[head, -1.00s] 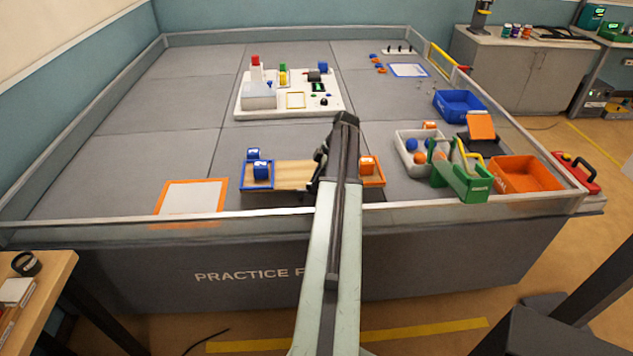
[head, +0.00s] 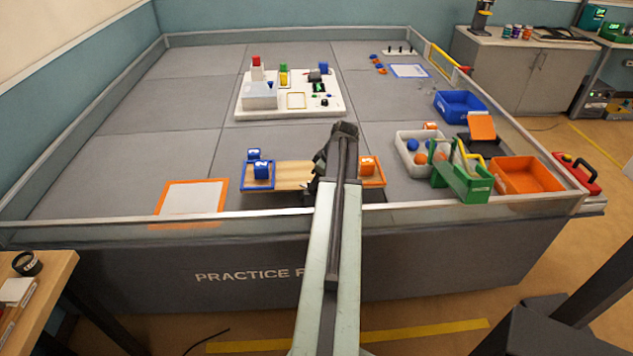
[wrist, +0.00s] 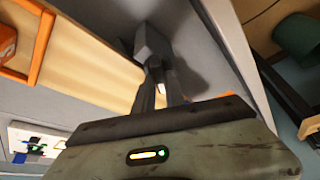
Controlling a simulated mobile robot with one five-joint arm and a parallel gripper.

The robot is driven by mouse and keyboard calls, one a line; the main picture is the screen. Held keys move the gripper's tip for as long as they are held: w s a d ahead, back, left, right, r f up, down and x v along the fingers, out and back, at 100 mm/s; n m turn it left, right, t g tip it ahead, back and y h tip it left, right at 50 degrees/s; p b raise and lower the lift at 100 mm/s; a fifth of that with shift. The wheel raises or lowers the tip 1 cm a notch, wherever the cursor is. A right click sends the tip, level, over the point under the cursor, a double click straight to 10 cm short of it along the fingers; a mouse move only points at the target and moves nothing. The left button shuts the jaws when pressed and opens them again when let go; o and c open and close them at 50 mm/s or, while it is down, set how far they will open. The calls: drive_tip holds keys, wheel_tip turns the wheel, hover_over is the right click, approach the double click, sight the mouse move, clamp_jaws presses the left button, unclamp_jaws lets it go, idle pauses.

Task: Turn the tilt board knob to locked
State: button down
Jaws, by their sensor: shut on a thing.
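The tilt board (head: 290,175) is a wooden plank near the front wall of the practice field. It has a blue-rimmed tray (head: 246,181) at its left end and an orange-rimmed tray (head: 379,177) at its right end. My gripper (wrist: 158,66) is at the board's near side, beside the plank's edge in the wrist view. It is shut on a part there, taken to be the knob. A grey block (wrist: 150,42) shows at the fingertips; I cannot tell whether it is the knob itself. In the head view my arm hides the knob and its setting.
The low front wall (head: 240,219) runs close by. A green caddy (head: 465,183) and an orange bin (head: 527,174) stand to the right. An orange-framed mat (head: 190,197) lies left.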

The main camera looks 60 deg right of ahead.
drive_tip(key=m+h, duration=0.1)
drive_tip(key=m, duration=0.1)
drive_tip(key=m+h, duration=0.1)
drive_tip(key=m, duration=0.2)
drive_tip(key=shift+a+g, duration=0.2)
drive_tip(key=shift+g, duration=0.1)
drive_tip(key=m+h, duration=0.1)
drive_tip(key=m, duration=0.2)
drive_tip(key=m+g, duration=0.1)
drive_tip(key=m, duration=0.2)
drive_tip(key=shift+w+a+h, duration=0.1)
drive_tip(key=shift+h, duration=0.3)
drive_tip(key=shift+m, duration=0.3)
drive_tip(key=c, duration=1.4)
unclamp_jaws()
drive_tip(key=p+v, duration=0.7)
drive_tip(key=v, duration=0.1)
drive_tip(key=shift+w, duration=0.15)
